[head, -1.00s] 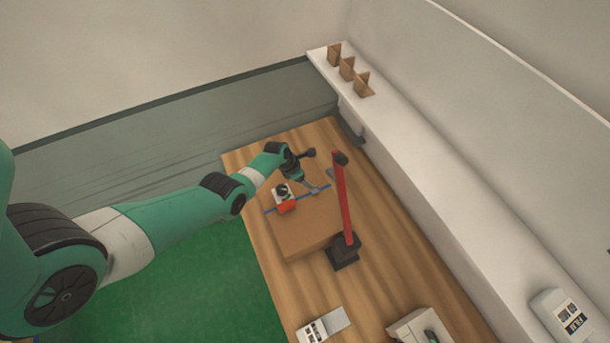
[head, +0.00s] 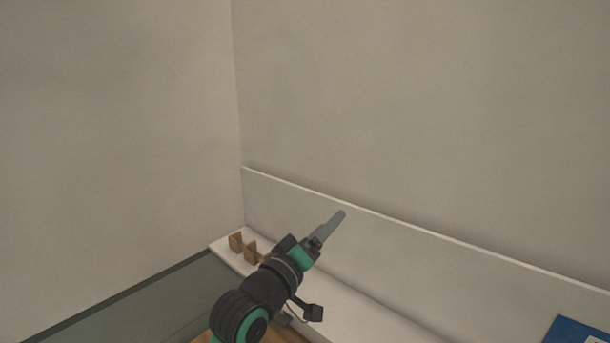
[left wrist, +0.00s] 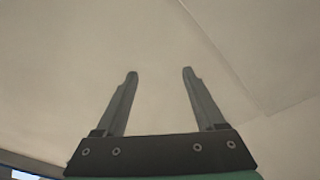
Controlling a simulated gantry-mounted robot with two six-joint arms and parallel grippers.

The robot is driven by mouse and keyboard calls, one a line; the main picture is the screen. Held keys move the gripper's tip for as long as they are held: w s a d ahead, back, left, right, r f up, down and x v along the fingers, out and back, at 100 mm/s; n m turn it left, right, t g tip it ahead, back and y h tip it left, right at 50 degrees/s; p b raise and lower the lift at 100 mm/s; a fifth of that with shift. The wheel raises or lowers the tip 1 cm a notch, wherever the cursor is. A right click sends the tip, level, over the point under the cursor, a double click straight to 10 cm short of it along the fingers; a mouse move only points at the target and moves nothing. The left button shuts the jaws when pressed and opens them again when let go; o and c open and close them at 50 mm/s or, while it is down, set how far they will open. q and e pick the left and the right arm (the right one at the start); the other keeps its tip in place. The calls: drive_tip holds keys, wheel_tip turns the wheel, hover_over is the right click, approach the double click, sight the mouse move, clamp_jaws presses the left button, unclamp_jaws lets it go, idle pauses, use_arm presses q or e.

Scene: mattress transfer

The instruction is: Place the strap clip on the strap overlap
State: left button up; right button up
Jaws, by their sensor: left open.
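My left gripper (head: 328,228) is raised high in the head view, in front of the white shelf and wall, with its fingers pointing up and right. In the left wrist view its two fingers (left wrist: 159,75) are apart with nothing between them, only blank wall behind. The strap clip, the strap and its overlap are outside both present views. My right gripper is not in view.
A white shelf (head: 350,310) runs along the wall, with small brown wooden pieces (head: 250,250) at its far left end. A corner of wooden table (head: 205,338) shows at the bottom. A blue item (head: 575,332) is at the lower right.

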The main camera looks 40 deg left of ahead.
use_arm(q)
drive_tip(key=s+d+r+m+t+h, duration=0.2)
drive_tip(key=s+d+r+m+t, duration=0.2)
drive_tip(key=s+r, duration=0.6)
drive_tip(key=s+d+r+m+t+h, duration=0.2)
drive_tip(key=s+d+r+m+t, duration=0.2)
drive_tip(key=s+d+r+m, duration=0.4)
wheel_tip(320, 180, up, 3)
drive_tip(key=shift+s+d+r, duration=0.15)
drive_tip(key=shift+s+d, duration=0.1)
drive_tip(key=shift+s, duration=0.8)
